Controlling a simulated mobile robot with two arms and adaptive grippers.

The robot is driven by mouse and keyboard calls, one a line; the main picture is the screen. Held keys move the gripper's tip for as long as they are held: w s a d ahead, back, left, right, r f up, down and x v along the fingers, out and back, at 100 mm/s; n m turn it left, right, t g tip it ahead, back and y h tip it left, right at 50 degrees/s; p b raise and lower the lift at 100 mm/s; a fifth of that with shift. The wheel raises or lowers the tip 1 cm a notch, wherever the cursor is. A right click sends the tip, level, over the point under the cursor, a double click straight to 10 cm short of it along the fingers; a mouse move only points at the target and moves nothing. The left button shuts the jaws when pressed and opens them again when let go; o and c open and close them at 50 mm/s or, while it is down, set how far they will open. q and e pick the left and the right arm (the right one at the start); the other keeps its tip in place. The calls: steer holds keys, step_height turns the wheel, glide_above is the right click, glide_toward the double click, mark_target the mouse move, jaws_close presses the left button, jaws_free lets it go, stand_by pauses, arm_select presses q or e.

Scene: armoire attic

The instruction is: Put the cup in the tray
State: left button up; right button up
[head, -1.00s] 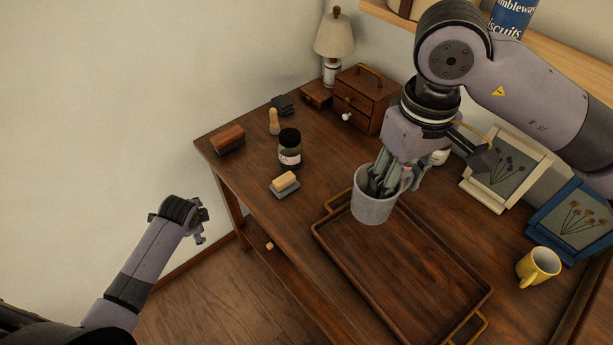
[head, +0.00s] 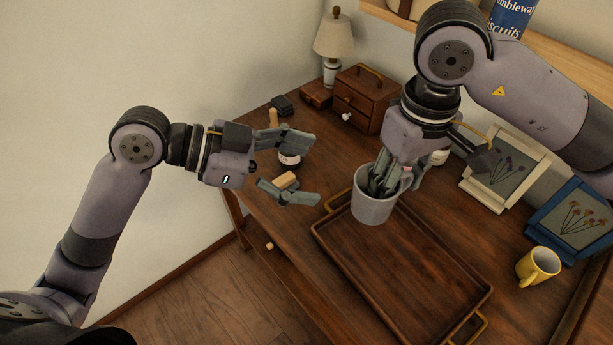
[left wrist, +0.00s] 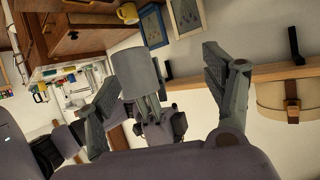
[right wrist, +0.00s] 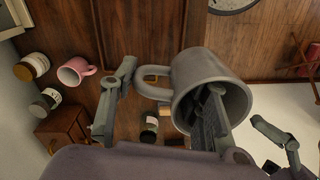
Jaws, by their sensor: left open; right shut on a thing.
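The grey cup (head: 370,209) is upright in the head view, over the far-left corner of the wooden tray (head: 410,275). Whether it touches the tray is unclear. My right gripper (head: 386,182) is shut on the cup, with a finger inside its mouth; in the right wrist view the cup (right wrist: 218,72) shows its handle toward the other finger. My left gripper (head: 303,170) is open and empty, left of the cup, its fingers pointing toward it. The left wrist view shows the cup (left wrist: 133,73) between the open fingers, not touched. The tray is otherwise empty.
A yellow mug (head: 538,266) stands right of the tray, near a blue picture frame (head: 570,220) and a white one (head: 503,180). A small drawer box (head: 362,100) and lamp (head: 333,40) stand at the back. A jar and soap block (head: 285,181) lie behind my left gripper.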

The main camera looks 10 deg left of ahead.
mark_target(381, 200)
arm_select(q)
steer(key=s+d+r+g+h, duration=0.1)
steer(key=s+d+r, duration=0.1)
steer(key=s, duration=0.2)
steer(key=shift+m, duration=0.3)
steer(key=x, duration=1.1)
steer(key=shift+w+d+f, duration=0.1)
steer(key=shift+d+f, duration=0.1)
steer(key=shift+d, duration=0.15)
steer(key=shift+c, duration=0.5)
steer(key=c, duration=1.2)
steer(key=shift+c, duration=0.5)
arm_select(e)
steer(key=o, duration=1.6)
steer(key=shift+c, duration=0.2)
steer(key=shift+r, duration=0.15)
